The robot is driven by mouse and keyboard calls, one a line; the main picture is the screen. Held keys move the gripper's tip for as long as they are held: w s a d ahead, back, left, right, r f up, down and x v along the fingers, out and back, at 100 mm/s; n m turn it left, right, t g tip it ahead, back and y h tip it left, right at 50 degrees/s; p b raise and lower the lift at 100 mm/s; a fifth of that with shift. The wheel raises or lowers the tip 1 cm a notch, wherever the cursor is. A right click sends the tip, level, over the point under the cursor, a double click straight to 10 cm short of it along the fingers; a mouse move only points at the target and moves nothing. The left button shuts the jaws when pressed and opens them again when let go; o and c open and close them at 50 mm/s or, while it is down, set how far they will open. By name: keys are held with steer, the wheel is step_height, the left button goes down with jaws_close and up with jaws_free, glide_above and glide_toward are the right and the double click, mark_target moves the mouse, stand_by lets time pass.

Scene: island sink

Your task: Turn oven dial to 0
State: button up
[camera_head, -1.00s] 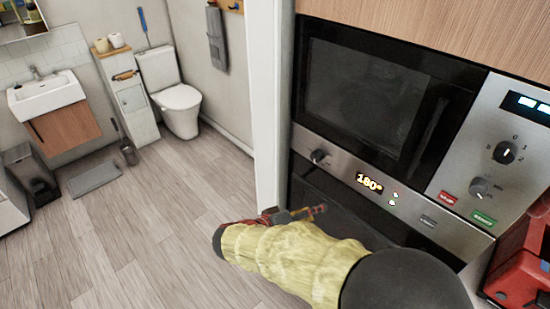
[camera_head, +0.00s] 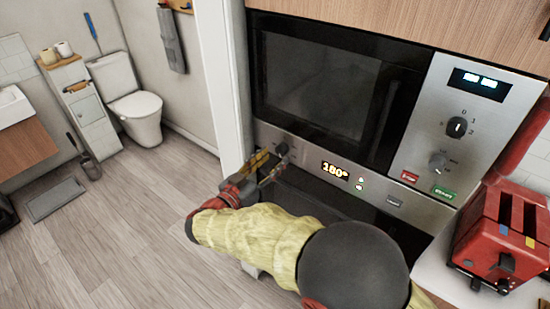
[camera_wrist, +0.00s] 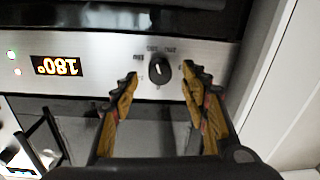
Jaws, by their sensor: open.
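The oven dial (camera_wrist: 159,71) is a small black knob on the steel strip, between my open fingertips in the wrist view. In the head view the dial (camera_head: 282,149) sits left of the orange oven display (camera_head: 335,170), partly crowded by my gripper (camera_head: 272,166). Small markings surround the dial but are too blurred to read. My gripper (camera_wrist: 158,88) is open, one finger on each side of the dial. I cannot tell if either finger touches it.
The microwave (camera_head: 325,85) sits above the strip, with two more dials on its right panel (camera_head: 455,130). A red toaster (camera_head: 500,235) stands on the counter at right. A white wall edge (camera_head: 222,80) borders the oven's left side. Open floor (camera_head: 120,220) lies at left.

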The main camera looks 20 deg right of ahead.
steer(key=shift+x, duration=1.05)
steer(key=shift+c, duration=1.1)
steer(key=c, duration=0.9)
